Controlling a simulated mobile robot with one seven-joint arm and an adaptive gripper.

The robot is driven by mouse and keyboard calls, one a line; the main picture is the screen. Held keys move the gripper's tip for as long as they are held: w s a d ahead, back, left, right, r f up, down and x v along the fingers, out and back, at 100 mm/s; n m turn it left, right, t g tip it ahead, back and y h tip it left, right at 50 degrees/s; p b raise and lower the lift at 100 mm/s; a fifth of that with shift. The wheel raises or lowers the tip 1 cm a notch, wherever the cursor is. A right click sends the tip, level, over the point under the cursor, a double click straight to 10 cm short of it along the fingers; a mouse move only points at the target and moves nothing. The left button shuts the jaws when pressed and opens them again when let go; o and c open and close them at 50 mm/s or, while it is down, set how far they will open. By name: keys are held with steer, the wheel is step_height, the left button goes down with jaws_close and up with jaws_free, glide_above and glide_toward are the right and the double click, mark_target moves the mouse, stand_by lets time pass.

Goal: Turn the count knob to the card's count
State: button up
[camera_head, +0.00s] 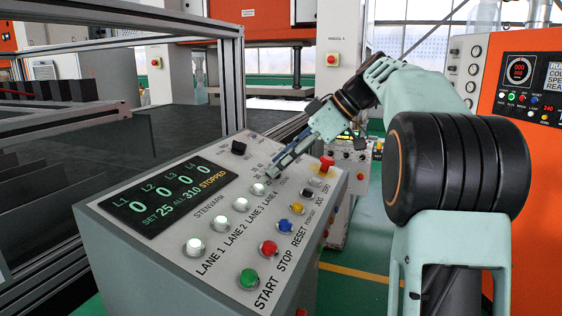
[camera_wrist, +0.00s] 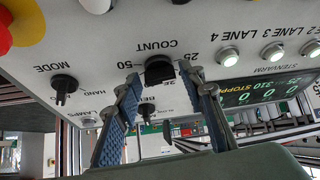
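The count knob (camera_wrist: 159,70) is black and stands on the panel beside the upside-down word COUNT, with 25 and 50 printed on either side of it. My gripper (camera_wrist: 160,84) is open, with one blue-grey finger on each side of the knob; I cannot tell whether either finger touches it. In the head view my gripper (camera_head: 277,169) is low over the panel and hides the count knob. The panel display (camera_head: 168,196) reads SET 25, ALL 310 and STOPPED, with zeros for the lanes. No count card can be made out.
The mode knob (camera_wrist: 64,84) and belt knob (camera_wrist: 147,109) stand near the fingers. White lane buttons (camera_head: 240,204) line the panel, with green start (camera_head: 249,278), red stop (camera_head: 268,248) and blue reset (camera_head: 284,226) in front. A red emergency button (camera_head: 327,162) stands at the right edge.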

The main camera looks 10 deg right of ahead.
steer(key=shift+o, duration=0.4)
steer(key=v, duration=1.2)
